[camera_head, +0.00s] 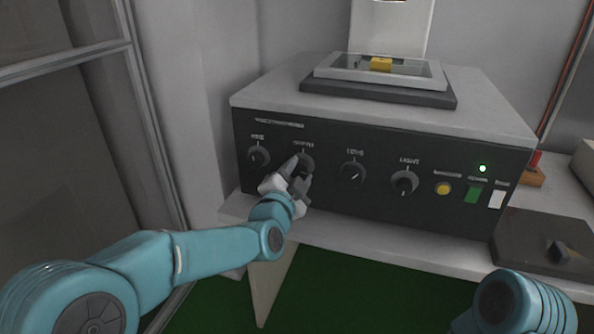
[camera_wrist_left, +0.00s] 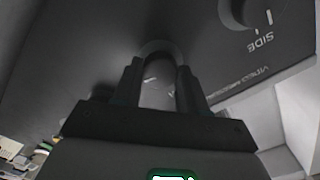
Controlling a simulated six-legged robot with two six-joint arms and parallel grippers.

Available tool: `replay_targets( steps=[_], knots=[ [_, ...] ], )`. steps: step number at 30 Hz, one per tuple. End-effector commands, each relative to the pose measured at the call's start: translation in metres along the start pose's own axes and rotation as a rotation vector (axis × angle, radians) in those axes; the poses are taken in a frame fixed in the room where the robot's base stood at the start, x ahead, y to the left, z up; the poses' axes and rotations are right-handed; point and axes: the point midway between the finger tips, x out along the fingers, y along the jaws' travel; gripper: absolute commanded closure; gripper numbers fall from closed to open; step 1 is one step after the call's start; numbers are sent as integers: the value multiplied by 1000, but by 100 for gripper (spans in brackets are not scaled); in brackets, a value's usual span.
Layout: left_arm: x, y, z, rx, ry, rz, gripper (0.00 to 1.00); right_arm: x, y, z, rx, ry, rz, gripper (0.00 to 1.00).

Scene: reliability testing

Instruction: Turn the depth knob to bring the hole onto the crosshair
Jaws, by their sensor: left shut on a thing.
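My left gripper (camera_head: 299,171) reaches up to the front of the dark control panel (camera_head: 330,203) and is shut on the depth knob (camera_head: 308,160), the second knob from the left. In the left wrist view its two fingers (camera_wrist_left: 160,80) stand on either side of the round knob (camera_wrist_left: 158,94), whose pale mark is faint. A yellow piece (camera_head: 380,64) sits on the glass stage (camera_head: 335,72) on top of the machine. I cannot make out a hole or crosshair. My right arm shows at the lower right; its gripper is out of view.
The side knob (camera_head: 257,157) is just left of my gripper; it also shows in the left wrist view (camera_wrist_left: 238,14). Two more knobs (camera_head: 352,172) (camera_head: 404,183), a yellow button (camera_head: 443,188), a lit green lamp (camera_head: 482,168) and switches lie right. A dark plate (camera_head: 540,238) is on the bench.

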Motion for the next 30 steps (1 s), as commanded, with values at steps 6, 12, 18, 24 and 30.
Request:
replay_targets(
  steps=[6,12,18,24,30],
  knots=[
    [0,1,1,121,-2,4,89,-4,-2,0,0,0,0,100],
    [0,2,1,184,-1,4,89,-6,-2,0,0,0,0,100],
    [0,2,1,208,-1,4,89,-6,-2,0,0,0,0,100],
    [0,2,1,210,-1,4,89,-6,-2,0,0,0,0,100],
    [0,2,1,209,-1,4,45,-6,-2,0,0,0,0,100]
  ],
)
